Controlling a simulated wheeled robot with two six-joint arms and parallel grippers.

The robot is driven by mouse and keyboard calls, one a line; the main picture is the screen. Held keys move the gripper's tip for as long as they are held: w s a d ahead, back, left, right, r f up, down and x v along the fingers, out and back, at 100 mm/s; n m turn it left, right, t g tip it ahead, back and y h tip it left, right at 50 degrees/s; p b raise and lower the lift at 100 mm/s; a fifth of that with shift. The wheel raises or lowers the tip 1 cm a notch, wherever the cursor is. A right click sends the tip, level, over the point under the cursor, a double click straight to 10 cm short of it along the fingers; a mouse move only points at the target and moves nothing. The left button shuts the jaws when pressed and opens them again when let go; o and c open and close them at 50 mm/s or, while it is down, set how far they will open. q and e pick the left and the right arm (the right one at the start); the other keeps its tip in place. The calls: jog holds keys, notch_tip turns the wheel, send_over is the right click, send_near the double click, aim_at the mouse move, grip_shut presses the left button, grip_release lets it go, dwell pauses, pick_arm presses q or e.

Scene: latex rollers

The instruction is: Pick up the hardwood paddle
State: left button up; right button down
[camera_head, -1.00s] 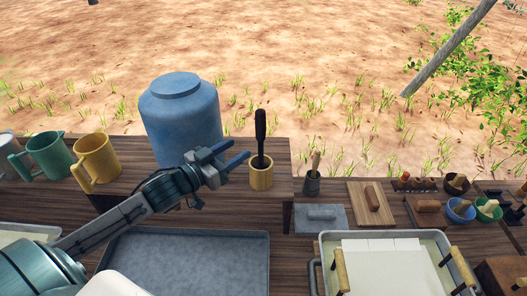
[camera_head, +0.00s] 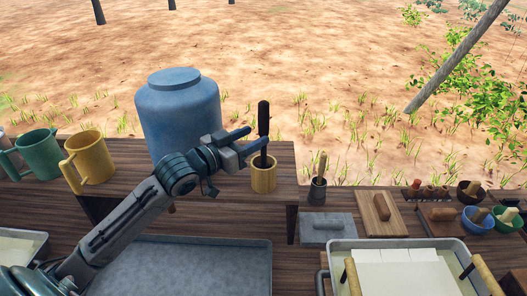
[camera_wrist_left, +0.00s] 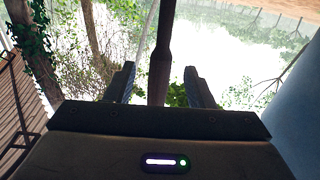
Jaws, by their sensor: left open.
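The dark hardwood paddle (camera_head: 263,120) stands upright in a light wooden cup (camera_head: 263,178) on the raised wooden shelf. My left gripper (camera_head: 252,138) is open at the paddle's shaft, above the cup's rim. In the left wrist view, the paddle (camera_wrist_left: 161,60) runs upright between the two open fingers (camera_wrist_left: 160,82), with a gap on each side. The paddle's lower end is hidden in the cup. My right gripper is not in view.
A large blue barrel (camera_head: 178,115) stands just left of the paddle. Yellow (camera_head: 92,160) and green (camera_head: 40,155) jugs are further left. A small dark pot (camera_head: 317,190) with a wooden handle stands to the right. A grey tray (camera_head: 190,262) lies in front.

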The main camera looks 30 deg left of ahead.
aim_at(260, 133)
pick_arm(q)
jog(key=b+x, duration=0.1)
jog(key=x, duration=0.3)
jog(key=shift+w+d, duration=0.1)
jog(key=shift+w, duration=0.3)
jog(key=shift+s+r, duration=0.1)
jog(key=shift+c, duration=0.2)
jog(key=c, duration=1)
